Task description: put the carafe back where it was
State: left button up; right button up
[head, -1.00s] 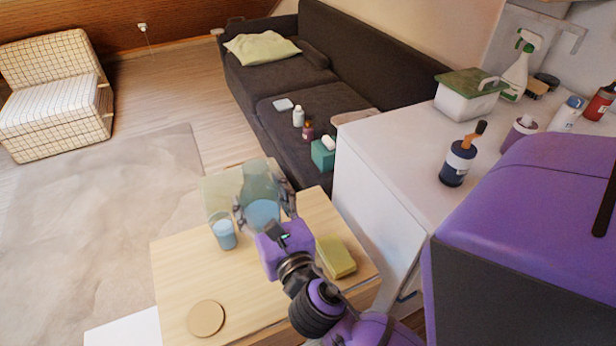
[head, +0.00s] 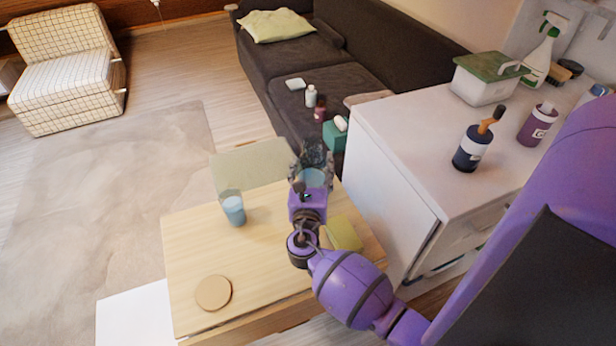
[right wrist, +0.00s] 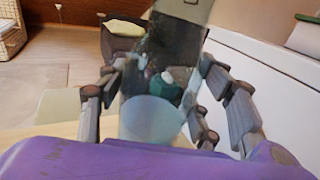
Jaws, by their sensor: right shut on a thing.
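The carafe (head: 312,177) is clear glass with pale blue liquid low in it. My right gripper (head: 311,168) is shut around it, over the far right part of the small wooden table (head: 190,250). A round tan coaster (head: 213,293) lies bare at the table's near left. A glass of blue liquid (head: 233,209) stands near the far left edge. My left gripper is not in view.
A yellow-green block (head: 345,234) lies on the table's right side, beside my right arm. A white cabinet (head: 385,165) with bottles and a lidded box stands close on the right. A pale seat (head: 250,162) is beyond the table. The table's middle is clear.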

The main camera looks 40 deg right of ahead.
jog(key=shift+w+d+f, duration=0.15)
jog(key=shift+w+f, duration=0.35)
jog(key=shift+f, duration=0.1)
jog(key=shift+w+d+f, duration=0.15)
jog(key=shift+w+f, duration=0.3)
jog(key=shift+f, duration=0.1)
notch_tip(320, 180, down, 3)
jog(key=shift+w+f+b, duration=0.1)
jog(key=shift+w+b, duration=0.05)
jog(key=shift+b, duration=0.4)
jog(key=shift+f, duration=0.1)
jog(key=o, duration=1.4)
